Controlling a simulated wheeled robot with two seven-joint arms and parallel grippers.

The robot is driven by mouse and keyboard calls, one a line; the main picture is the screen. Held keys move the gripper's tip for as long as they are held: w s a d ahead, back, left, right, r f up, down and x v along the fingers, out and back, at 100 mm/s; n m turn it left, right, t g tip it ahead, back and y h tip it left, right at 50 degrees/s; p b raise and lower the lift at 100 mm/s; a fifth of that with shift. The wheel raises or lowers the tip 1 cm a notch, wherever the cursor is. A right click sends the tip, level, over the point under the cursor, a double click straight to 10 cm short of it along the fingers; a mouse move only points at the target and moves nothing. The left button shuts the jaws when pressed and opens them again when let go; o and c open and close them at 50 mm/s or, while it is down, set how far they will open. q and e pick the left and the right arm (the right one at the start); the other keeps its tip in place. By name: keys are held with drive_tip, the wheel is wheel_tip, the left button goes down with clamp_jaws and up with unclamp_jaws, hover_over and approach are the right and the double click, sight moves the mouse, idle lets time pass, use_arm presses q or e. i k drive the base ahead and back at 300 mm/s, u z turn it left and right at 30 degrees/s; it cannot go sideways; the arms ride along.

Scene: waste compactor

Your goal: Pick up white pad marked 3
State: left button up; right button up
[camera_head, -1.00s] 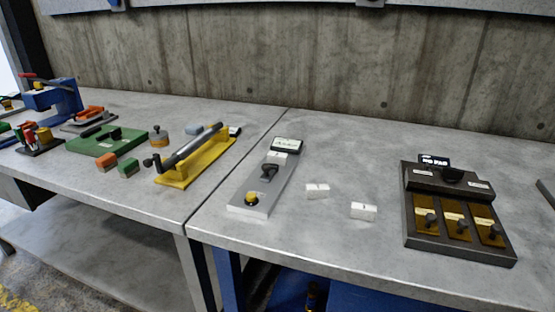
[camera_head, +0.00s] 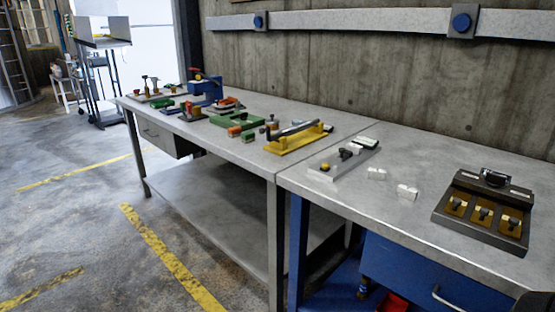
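Two small white pads lie on the right-hand grey table. One white pad (camera_head: 377,173) is just right of the grey device, and the other white pad (camera_head: 407,191) is farther right and nearer the front edge. Their marks are too small to read, so I cannot tell which one bears a 3. Neither of my grippers is in view.
A dark device (camera_head: 447,213) with several brass plates stands right of the pads. A yellow holder with a dark bar (camera_head: 297,141) is to the left. Green, orange and blue tools crowd the left table (camera_head: 225,150). Bare tabletop surrounds the pads; open floor lies left.

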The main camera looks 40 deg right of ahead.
sight(356, 149)
drive_tip(key=u, duration=0.9)
drive_tip(key=i, duration=0.4)
drive_tip(key=z, duration=0.95)
drive_tip(key=i, duration=1.15)
drive_tip(key=z, duration=1.15)
